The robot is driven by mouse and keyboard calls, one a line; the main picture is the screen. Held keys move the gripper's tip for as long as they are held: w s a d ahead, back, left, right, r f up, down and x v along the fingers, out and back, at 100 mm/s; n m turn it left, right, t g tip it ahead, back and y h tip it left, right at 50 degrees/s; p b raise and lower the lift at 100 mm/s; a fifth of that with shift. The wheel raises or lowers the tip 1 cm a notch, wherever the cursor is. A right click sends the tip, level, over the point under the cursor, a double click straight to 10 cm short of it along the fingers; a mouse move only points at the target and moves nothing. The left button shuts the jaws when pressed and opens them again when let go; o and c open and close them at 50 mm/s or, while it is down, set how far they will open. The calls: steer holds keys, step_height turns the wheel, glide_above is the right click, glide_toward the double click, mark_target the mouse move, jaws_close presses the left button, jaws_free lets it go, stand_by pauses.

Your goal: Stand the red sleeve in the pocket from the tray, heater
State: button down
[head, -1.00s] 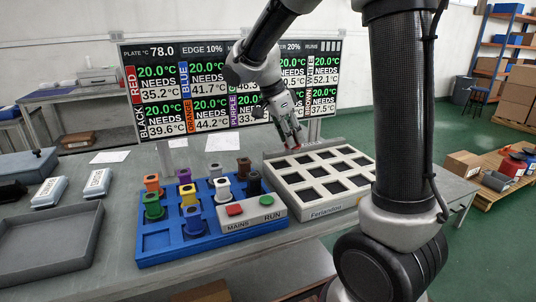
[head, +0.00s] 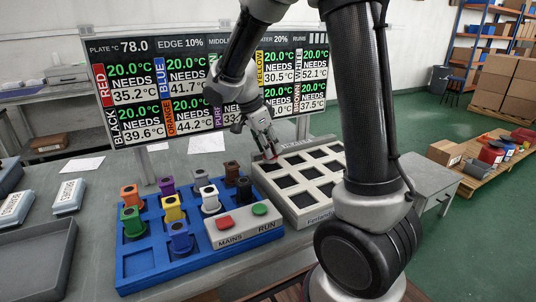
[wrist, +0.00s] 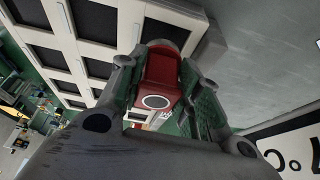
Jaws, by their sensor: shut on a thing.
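My gripper (head: 268,153) is shut on the red sleeve (wrist: 162,70), which sits between both fingers in the wrist view, its ringed end facing the camera. In the head view only a small bit of red shows at the fingertips. The gripper is at the back left corner of the heater (head: 318,214), a pale box with rows of dark square pockets. I cannot tell whether the sleeve touches the heater. The blue tray (head: 150,282) stands left of the heater. It holds several coloured sleeves, including orange, green, purple, yellow, blue, white, black and brown.
A grey panel with red and green buttons (head: 243,230) covers the tray's front right corner. A display board (head: 140,75) stands behind. An empty grey bin (head: 30,245) is at the left. Papers (head: 82,165) lie on the bench.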

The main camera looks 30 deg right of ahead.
steer(key=shift+f, duration=1.35)
steer(key=shift+f, duration=0.1)
steer(key=c, duration=1)
jaws_free()
steer(key=v, duration=1.2)
steer(key=s+d+r+n+t+y, duration=0.1)
steer(key=s+d+n+t+y, duration=0.1)
steer(key=s+n, duration=0.7)
steer(key=s+d+r+n+t+y, duration=0.2)
steer(key=s+d+n, duration=0.2)
steer(key=s+n, duration=0.5)
steer(key=s, duration=0.4)
steer(key=shift+s, duration=0.35)
